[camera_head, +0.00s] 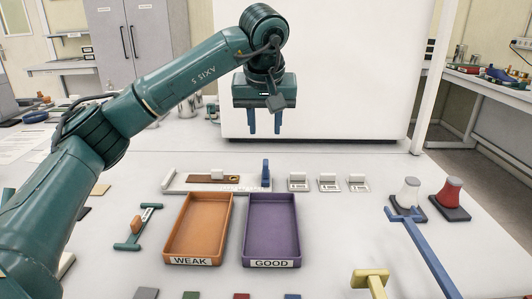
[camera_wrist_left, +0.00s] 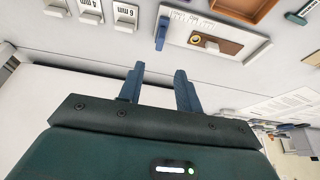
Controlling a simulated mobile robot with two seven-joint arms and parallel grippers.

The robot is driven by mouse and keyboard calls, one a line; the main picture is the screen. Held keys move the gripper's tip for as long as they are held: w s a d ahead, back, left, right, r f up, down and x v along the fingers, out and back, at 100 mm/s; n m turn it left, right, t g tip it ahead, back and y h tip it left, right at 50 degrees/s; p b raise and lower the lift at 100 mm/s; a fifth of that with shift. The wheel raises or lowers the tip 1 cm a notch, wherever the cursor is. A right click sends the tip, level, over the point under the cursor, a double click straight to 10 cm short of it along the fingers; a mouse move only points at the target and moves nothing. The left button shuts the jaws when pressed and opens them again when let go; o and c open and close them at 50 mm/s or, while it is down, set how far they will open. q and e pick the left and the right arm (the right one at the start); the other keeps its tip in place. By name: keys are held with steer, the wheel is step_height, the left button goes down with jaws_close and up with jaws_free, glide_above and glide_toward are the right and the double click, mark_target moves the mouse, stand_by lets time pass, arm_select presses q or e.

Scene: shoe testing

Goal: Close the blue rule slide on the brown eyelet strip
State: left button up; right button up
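The brown eyelet strip (camera_head: 214,179) lies on a long white rule base (camera_head: 178,184) behind the trays, with a small pale block on it. The blue rule slide (camera_head: 266,173) stands upright at the base's right end, with a gap between it and the strip. My left gripper (camera_head: 265,130) is open and empty, its fingers pointing down, above and behind the slide. In the left wrist view, the open fingers (camera_wrist_left: 159,88) are apart from the slide (camera_wrist_left: 161,33) and the strip (camera_wrist_left: 217,42), whose metal eyelet shows. My right gripper is not in view.
An orange WEAK tray (camera_head: 168,255) and a purple GOOD tray (camera_head: 246,255) stand in front of the rule. Several numbered white blocks (camera_head: 328,183) stand right of the slide. A white panel (camera_head: 318,80) rises behind. A long blue tool (camera_head: 428,250) lies right.

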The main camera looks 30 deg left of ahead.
mark_target(266, 162)
arm_select(q)
steer(key=b+x, duration=0.1)
steer(key=x, duration=1.2)
steer(key=shift+c, duration=0.5)
jaws_close()
